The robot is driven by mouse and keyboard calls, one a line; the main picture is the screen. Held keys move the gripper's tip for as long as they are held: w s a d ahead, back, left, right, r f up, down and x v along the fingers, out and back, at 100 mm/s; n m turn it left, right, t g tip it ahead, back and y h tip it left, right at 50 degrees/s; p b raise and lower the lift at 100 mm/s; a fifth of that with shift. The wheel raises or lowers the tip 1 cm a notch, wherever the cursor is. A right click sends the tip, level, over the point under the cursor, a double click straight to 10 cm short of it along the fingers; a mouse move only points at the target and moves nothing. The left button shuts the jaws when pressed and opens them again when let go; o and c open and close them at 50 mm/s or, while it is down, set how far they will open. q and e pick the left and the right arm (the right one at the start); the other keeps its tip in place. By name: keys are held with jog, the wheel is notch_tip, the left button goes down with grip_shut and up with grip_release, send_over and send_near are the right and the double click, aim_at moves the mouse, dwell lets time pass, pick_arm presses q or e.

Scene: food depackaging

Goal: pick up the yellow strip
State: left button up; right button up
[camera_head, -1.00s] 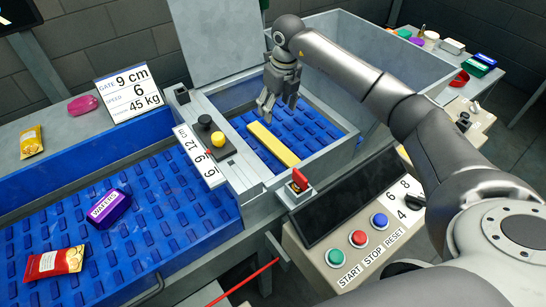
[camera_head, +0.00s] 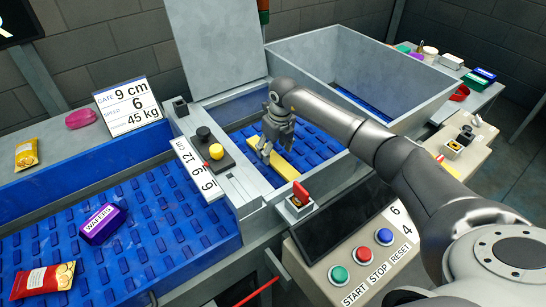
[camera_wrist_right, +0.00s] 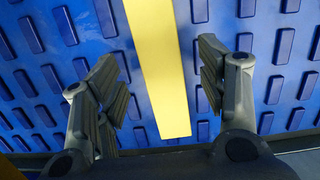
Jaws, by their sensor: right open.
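The yellow strip (camera_head: 285,164) lies flat on the blue studded belt inside the grey-walled bay in the head view. My right gripper (camera_head: 266,152) is above the strip and hides its far part. In the right wrist view the strip (camera_wrist_right: 162,70) runs between the two open fingers of my right gripper (camera_wrist_right: 170,95), with a gap on each side. The fingers do not visibly touch it. My left gripper is not in view.
A purple wafers pack (camera_head: 103,223) and a red packet (camera_head: 43,280) lie on the left blue belt. A red switch (camera_head: 299,193) stands at the bay's near corner, beside the button panel (camera_head: 350,275). Grey walls (camera_head: 258,195) border the bay.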

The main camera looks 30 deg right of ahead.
aim_at(273, 159)
jog(key=shift+w+f, duration=0.15)
jog(key=shift+f, duration=0.55)
jog(key=shift+w+f, duration=0.1)
jog(key=shift+f, duration=0.6)
jog(key=c, duration=1.2)
